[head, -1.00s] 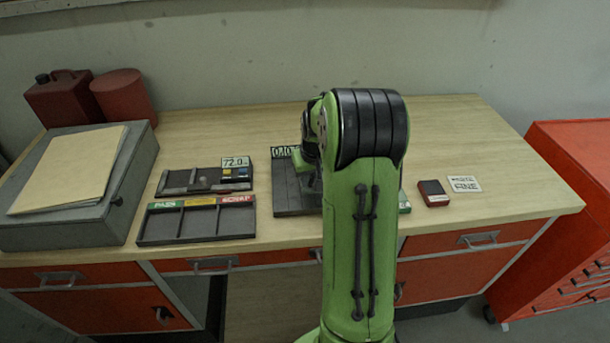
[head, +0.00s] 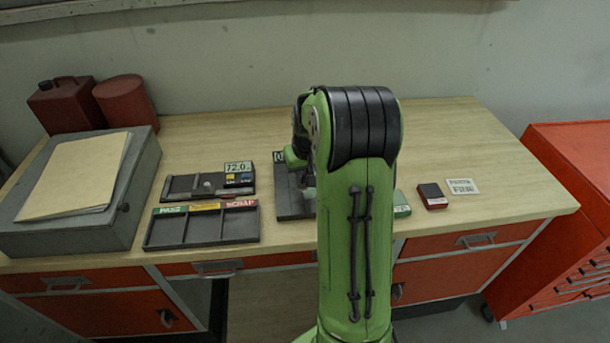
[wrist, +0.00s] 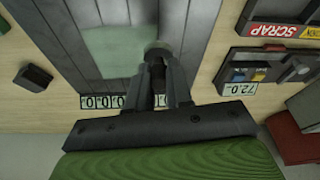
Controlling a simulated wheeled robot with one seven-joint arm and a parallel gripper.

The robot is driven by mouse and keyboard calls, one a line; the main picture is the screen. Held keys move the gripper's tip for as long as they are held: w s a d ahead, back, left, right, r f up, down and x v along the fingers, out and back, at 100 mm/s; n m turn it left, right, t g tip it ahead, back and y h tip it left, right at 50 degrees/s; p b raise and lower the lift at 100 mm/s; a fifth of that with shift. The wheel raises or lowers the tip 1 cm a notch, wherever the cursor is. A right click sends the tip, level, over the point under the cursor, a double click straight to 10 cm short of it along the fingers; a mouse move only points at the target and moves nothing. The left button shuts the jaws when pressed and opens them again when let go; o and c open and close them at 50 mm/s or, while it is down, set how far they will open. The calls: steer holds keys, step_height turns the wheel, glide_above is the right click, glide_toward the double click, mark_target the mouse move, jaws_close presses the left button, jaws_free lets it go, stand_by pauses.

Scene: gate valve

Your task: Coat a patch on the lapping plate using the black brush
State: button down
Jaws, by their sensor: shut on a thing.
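The grey, grooved lapping plate (head: 291,205) lies on the bench, partly hidden behind my arm in the head view. In the wrist view it fills the top middle (wrist: 198,38), with a pale green patch (wrist: 110,50) on its face. My gripper (wrist: 157,88) is shut on the black brush (wrist: 157,68), at the near part of the plate. My arm hides the gripper's fingers in the head view.
A sorting tray (head: 200,228) and a gauge holder with a display (head: 238,168) are left of the plate. A green box (head: 401,206), a dark red block (head: 432,195) and a label card (head: 462,186) are on the right. The rear right bench is clear.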

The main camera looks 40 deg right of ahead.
steer(key=r+p, duration=0.1)
steer(key=r, duration=0.2)
steer(key=shift+w+a+p, duration=0.15)
steer(key=shift+a+p, duration=0.05)
steer(key=shift+p, duration=0.2)
steer(key=shift+d+r+p, duration=0.1)
steer(key=shift+r+p, duration=0.55)
steer(key=shift+r, duration=0.25)
